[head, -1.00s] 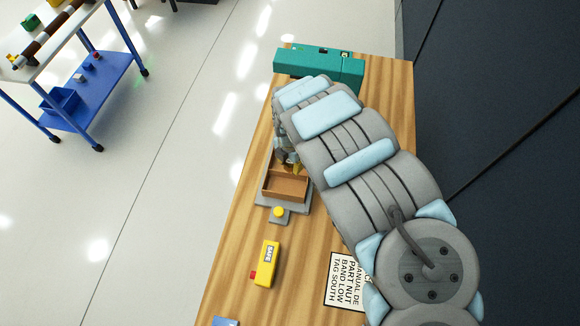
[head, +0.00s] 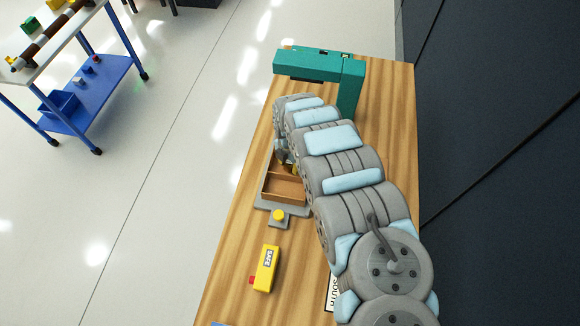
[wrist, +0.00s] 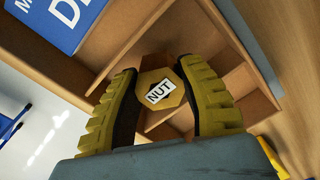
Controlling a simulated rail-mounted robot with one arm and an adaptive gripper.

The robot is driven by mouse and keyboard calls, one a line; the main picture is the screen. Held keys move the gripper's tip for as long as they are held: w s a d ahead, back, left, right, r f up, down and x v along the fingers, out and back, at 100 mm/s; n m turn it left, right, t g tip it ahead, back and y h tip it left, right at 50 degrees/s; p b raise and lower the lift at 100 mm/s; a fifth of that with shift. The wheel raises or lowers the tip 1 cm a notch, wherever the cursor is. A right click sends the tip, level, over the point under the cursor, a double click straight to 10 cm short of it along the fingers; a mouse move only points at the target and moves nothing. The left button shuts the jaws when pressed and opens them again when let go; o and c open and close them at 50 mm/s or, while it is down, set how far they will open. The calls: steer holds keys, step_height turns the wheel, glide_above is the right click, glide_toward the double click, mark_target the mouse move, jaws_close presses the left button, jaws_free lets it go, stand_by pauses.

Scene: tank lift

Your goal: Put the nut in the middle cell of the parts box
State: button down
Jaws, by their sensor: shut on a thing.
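My gripper (wrist: 163,103) is shut on the nut (wrist: 173,84), a tan hexagonal piece with a white "NUT" label, gripped between two ribbed yellow fingers. The wooden parts box (wrist: 55,50) lies beneath them in the wrist view, with dividers between its cells. The nut appears above the box; which cell it is over I cannot tell. In the head view the parts box (head: 284,200) sits on a grey base, its near cell looking empty. My gripper (head: 284,153) is at the box's far part, mostly hidden by my arm, and the nut cannot be made out there.
A yellow button (head: 279,215) is on the base's near side. A yellow block marked "SAFE" (head: 264,270) with a red end lies nearer on the wooden table. A teal frame (head: 320,67) stands at the far end.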

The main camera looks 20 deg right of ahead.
mark_target(290, 163)
steer(key=shift+f, duration=0.9)
steer(key=shift+f, duration=0.2)
steer(key=c, duration=1)
jaws_free()
steer(key=shift+r, duration=0.1)
steer(key=shift+r+p, duration=0.5)
steer(key=shift+r, duration=5.6)
steer(key=shift+s, duration=0.1)
